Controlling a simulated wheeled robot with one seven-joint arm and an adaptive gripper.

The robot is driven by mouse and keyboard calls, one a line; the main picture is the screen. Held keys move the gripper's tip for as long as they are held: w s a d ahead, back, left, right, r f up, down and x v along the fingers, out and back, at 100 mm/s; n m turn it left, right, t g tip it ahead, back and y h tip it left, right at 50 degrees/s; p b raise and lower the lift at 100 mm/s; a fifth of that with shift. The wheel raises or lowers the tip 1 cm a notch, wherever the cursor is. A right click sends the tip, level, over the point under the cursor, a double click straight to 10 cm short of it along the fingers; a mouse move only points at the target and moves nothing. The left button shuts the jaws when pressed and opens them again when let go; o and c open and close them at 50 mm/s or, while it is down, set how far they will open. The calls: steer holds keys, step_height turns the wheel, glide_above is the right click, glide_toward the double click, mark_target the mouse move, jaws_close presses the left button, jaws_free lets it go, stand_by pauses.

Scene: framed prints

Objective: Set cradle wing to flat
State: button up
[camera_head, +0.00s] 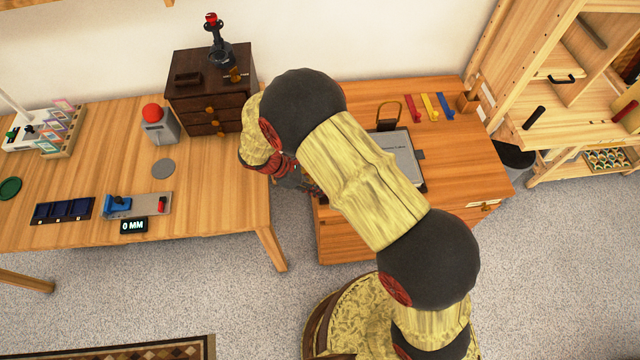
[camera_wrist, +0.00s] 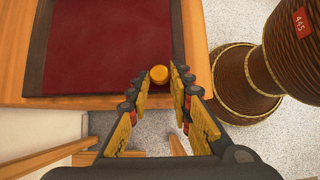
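In the wrist view a dark red panel in a dark frame (camera_wrist: 105,45) lies on a wooden top; it may be the cradle wing, but I cannot tell for sure. A round orange knob (camera_wrist: 159,75) shows at the panel's near right. My gripper (camera_wrist: 161,82) is open, its fingertips on either side of the knob; I cannot tell whether they touch it. In the head view a grey panel with a dark edge (camera_head: 408,160), perhaps part of the cradle, lies on the right desk, partly hidden by my arm. My gripper (camera_head: 300,182) shows at that desk's left edge, mostly hidden.
The right desk (camera_head: 465,165) holds red, yellow and blue strips (camera_head: 430,106) at the back. The left table (camera_head: 95,140) bears a dark drawer chest (camera_head: 205,90) and a red-topped grey box (camera_head: 158,125). A gap with carpet separates table and desk.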

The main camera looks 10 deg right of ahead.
steer(key=o, duration=0.4)
steer(key=shift+r, duration=0.1)
steer(key=v, duration=1.1)
steer(key=shift+a+r, duration=0.25)
steer(key=shift+r, duration=0.05)
